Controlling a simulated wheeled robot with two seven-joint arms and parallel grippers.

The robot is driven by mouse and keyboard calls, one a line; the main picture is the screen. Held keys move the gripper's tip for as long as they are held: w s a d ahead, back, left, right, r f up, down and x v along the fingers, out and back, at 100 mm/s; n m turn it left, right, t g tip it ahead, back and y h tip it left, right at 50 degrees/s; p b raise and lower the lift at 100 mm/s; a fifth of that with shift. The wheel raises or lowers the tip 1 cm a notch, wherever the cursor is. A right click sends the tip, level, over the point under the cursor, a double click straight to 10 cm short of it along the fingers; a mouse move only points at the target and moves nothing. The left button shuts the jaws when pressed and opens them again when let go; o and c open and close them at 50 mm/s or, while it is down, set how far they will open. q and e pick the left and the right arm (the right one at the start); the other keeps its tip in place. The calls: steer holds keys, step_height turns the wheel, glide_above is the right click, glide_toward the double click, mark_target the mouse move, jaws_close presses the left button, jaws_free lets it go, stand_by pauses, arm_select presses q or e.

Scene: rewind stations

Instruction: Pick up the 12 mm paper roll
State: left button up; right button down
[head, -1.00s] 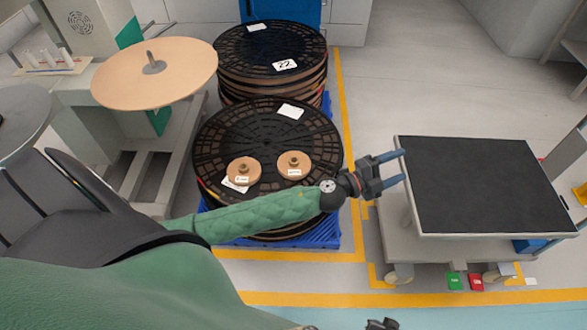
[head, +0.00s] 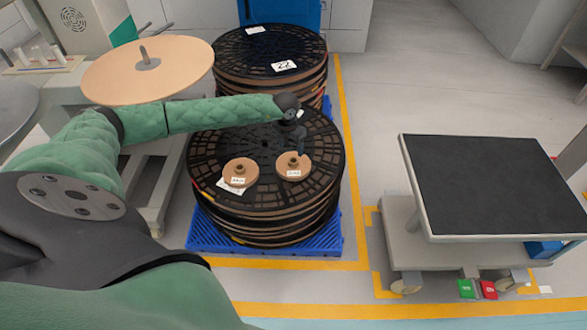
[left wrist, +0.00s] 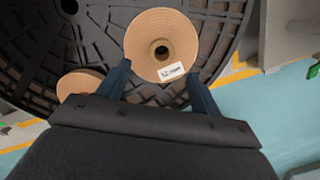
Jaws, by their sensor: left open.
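The 12 mm paper roll (left wrist: 150,35) is a small tan roll with a dark centre hole and a white "12 mm" label, in the left wrist view. It appears to be the right of two small rolls (head: 283,168) on the front black reel stack (head: 230,145) in the head view. My left gripper (head: 300,148) is above the far side of that roll, pointing down. My right gripper is out of view.
A second small tan roll (head: 240,171) lies left of the 12 mm one. Another reel stack (head: 268,45) stands behind. A large tan disc (head: 125,75) is at the left. A cart with a black top (head: 485,185) stands at the right, with clear floor between.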

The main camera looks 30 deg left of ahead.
mark_target(293, 158)
arm_select(q)
steer(key=shift+w+d+f, duration=0.1)
steer(key=shift+w+f, duration=0.05)
steer(key=shift+f, duration=1.15)
steer(key=shift+w+f, duration=0.2)
steer(key=shift+f, duration=1.05)
steer(key=shift+w+d+f, duration=0.1)
steer(key=shift+w+f, duration=0.05)
steer(key=shift+f, duration=1.15)
steer(key=c, duration=1.2)
steer(key=shift+r, duration=0.2)
